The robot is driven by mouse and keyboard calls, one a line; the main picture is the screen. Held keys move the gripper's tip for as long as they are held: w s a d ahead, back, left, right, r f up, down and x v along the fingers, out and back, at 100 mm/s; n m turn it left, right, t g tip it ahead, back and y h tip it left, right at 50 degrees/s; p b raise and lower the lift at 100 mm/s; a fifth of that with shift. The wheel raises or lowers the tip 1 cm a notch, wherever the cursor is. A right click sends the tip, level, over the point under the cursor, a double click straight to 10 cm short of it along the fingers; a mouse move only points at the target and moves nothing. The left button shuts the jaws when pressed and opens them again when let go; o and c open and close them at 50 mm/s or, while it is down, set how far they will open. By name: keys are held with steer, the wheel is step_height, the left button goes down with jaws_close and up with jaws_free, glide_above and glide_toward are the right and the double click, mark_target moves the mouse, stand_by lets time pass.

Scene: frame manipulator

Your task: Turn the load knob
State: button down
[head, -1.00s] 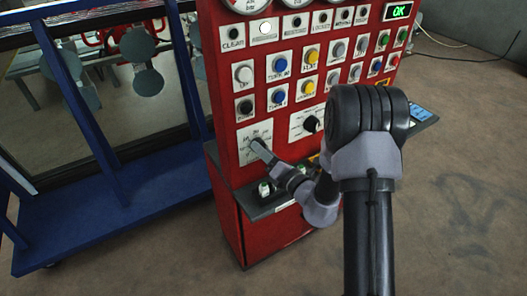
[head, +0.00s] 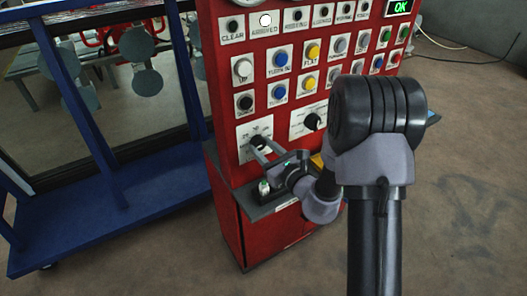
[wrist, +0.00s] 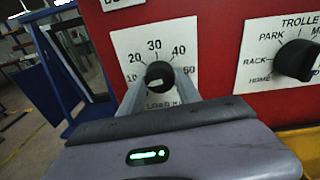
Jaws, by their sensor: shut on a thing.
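The load knob (wrist: 160,74) is a round black knob on a white dial plate (wrist: 180,38) numbered from 10 to 50, with "LOAD" printed partly hidden below it. A pale mark shows on its lower left side. In the head view the knob (head: 257,141) sits low on the left of the red panel. My gripper (wrist: 160,92) has one grey finger on each side of the knob and is shut on it. In the head view my gripper (head: 264,147) reaches the dial from the lower right. The dial's lower edge is hidden by my gripper.
The black trolley knob (wrist: 297,60) is right of the load dial, with park, rack and home labels. Rows of buttons and lamps fill the red panel (head: 240,165) above. A small shelf (head: 275,205) juts out below. A blue frame (head: 110,215) stands at left.

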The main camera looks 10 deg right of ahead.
steer(key=n+b, duration=0.2)
steer(key=n, duration=0.1)
steer(key=shift+f, duration=0.2)
steer(key=shift+r+n+h+b, duration=0.15)
steer(key=shift+n+h+b, duration=0.15)
steer(key=shift+n+b, duration=1.15)
steer(key=shift+n, duration=0.45)
steer(key=c, duration=0.8)
jaws_free()
steer(key=shift+c, duration=0.2)
